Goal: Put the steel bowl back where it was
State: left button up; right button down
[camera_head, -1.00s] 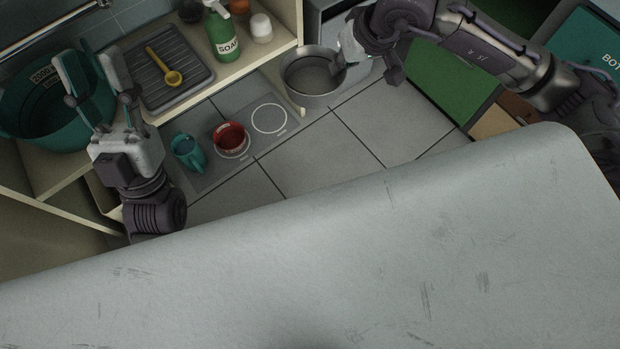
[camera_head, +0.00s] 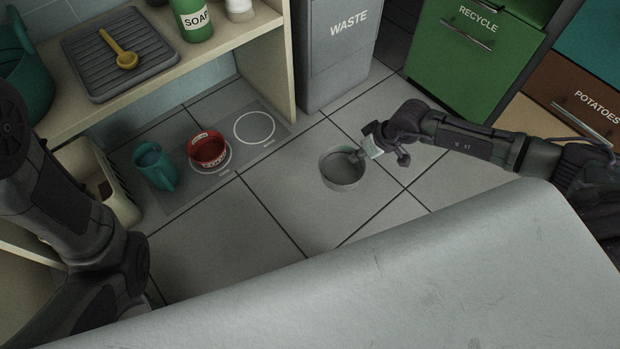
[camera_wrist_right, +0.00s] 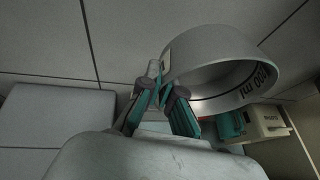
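The steel bowl (camera_head: 341,172) is a round grey bowl, low over or on the tiled floor in the head view; I cannot tell if it touches. My right gripper (camera_head: 362,155) is shut on its rim at the right side. In the right wrist view the fingers (camera_wrist_right: 163,98) pinch the wall of the bowl (camera_wrist_right: 222,60), which bears a "ml" marking. The grey floor mat (camera_head: 222,184) has an empty white ring (camera_head: 254,127) at its right end. My left arm shows at the left edge, but its gripper is not in view.
A grey waste bin (camera_head: 340,60) and a green recycle bin (camera_head: 468,55) stand behind. A shelf (camera_head: 205,62) holds a rack, yellow ladle and soap. Bare tiles lie between the mat and the steel bowl.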

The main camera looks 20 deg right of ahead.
jog(key=w+a+f+b, duration=0.4)
jog(key=a, duration=0.1)
jog(key=w+a+f+b, duration=0.2)
jog(key=a, duration=0.1)
jog(key=shift+w+a+f, duration=0.1)
jog(key=shift+a+f, duration=0.05)
notch_tip(320, 180, down, 4)
jog(key=b, duration=0.4)
jog(key=c, duration=1.8)
grip_release()
jog(key=o, duration=0.5)
